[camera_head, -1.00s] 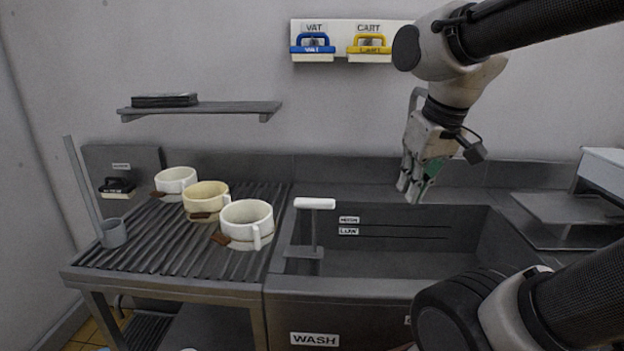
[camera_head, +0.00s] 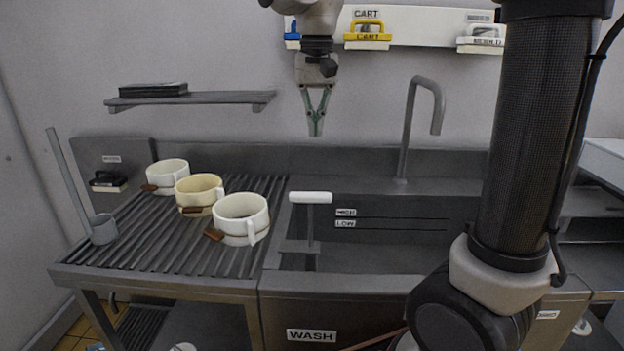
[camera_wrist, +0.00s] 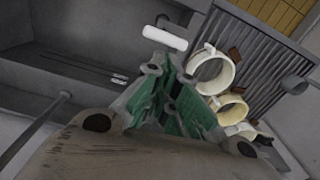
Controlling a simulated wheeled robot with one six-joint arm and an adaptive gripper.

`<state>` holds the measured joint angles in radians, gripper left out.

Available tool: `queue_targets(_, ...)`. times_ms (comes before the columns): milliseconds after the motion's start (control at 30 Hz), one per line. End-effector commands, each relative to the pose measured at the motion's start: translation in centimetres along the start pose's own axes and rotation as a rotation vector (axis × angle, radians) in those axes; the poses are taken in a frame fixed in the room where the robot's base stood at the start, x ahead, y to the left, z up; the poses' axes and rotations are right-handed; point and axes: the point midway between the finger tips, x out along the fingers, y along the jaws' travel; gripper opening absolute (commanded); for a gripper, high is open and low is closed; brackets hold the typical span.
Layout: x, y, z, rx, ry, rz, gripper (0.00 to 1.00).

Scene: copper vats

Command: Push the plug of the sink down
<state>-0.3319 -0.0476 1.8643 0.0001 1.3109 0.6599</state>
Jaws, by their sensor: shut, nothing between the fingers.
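The plug's handle is a white bar (camera_head: 310,197) on a thin grey upright rod at the left end of the sink, standing above the rim. The grey sink basin (camera_head: 385,245) is marked with HIGH and LOW lines on its back wall. The rod's foot passes a small ledge inside the basin. My gripper (camera_head: 316,133) points down, shut and empty, in the air above and behind the white handle, apart from it. In the wrist view the handle (camera_wrist: 164,39) shows just beyond the fingertips (camera_wrist: 152,62).
Two white cups and a cream cup (camera_head: 199,189) stand on the ribbed drainboard (camera_head: 150,240) left of the sink. A tall faucet (camera_head: 408,130) rises behind the basin. A grey shelf (camera_head: 190,100) and a rack of labelled brushes (camera_head: 420,30) are on the wall.

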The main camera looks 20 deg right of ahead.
Motion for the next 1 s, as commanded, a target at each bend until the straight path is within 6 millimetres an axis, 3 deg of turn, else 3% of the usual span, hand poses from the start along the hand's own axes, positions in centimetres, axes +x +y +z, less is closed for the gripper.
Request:
queue_targets(567,0.0,-0.7,-0.4,0.066,-0.012,0.010,0.00)
queue_targets(767,3.1,-0.7,-0.4,0.065,-0.014,0.012,0.00)
queue_targets(1000,8.3,-0.6,-0.3,0.065,-0.015,0.012,0.00)
